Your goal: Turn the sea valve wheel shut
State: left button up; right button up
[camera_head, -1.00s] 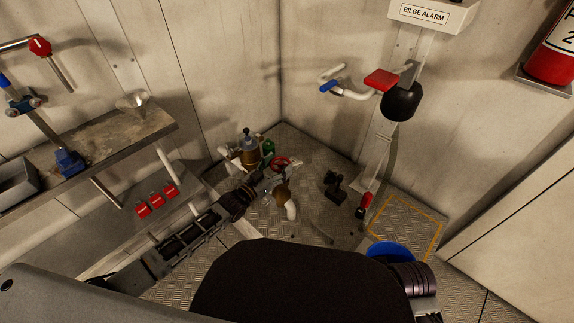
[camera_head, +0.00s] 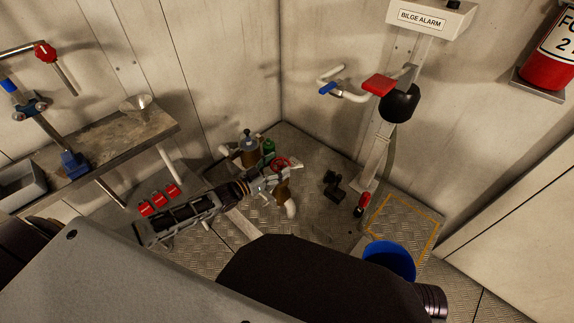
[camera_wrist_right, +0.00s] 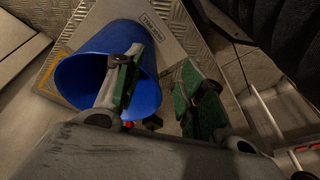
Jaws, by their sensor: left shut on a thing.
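The sea valve wheel, a small red handwheel (camera_head: 284,162), sits on brown and grey pipework low in the far corner. In the head view my left gripper (camera_head: 276,178) reaches it from the left, its jaws shut at the wheel's near side. The fingers and wrist hide part of the wheel and valve, so the exact grip is hard to see. My right gripper (camera_wrist_right: 158,88) is open in the right wrist view, its green-padded fingers apart with nothing held between them. In the head view my own arm hides it.
A blue bucket (camera_head: 391,260) stands on the floor at the right; it also shows beyond the right fingers (camera_wrist_right: 88,75). A bench (camera_head: 105,140) runs along the left.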

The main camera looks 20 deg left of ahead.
pick_arm(q)
jog(key=shift+s+f, duration=0.15)
jog(key=shift+f, duration=0.25)
jog(key=o, duration=1.3)
jog(key=shift+o, duration=0.7)
jog(key=shift+r, duration=0.3)
jog(key=v, duration=1.2)
jog(key=shift+a, duration=0.1)
